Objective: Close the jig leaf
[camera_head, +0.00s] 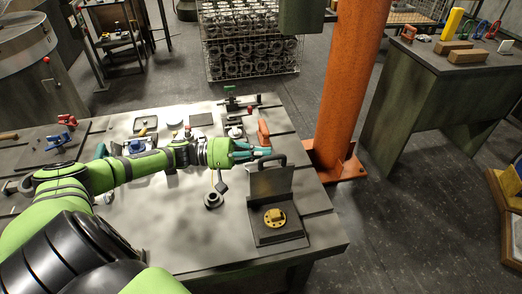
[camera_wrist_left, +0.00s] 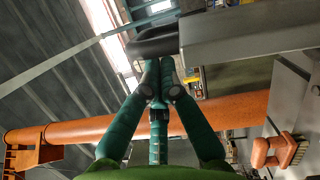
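The jig stands at the front right of the bench. Its dark base (camera_head: 283,238) holds a yellow round flanged casting (camera_head: 274,217). The leaf (camera_head: 270,183) stands up steeply at the back of the base, open, with a dark loop handle (camera_head: 275,158) at its top. My left gripper (camera_head: 268,152) is at the handle, its teal fingers drawn together. In the left wrist view the fingertips (camera_wrist_left: 159,68) end at the dark handle (camera_wrist_left: 155,42), beside the grey leaf (camera_wrist_left: 250,35). The handle covers the very tips, so contact is unclear. My right gripper is not in view.
An orange-handled brush (camera_head: 264,133) lies behind the gripper. A dark round fitting (camera_head: 213,199) sits left of the jig. A green toggle clamp (camera_head: 231,99) and other small tools are at the back. An orange column (camera_head: 350,80) rises just beyond the bench's right edge.

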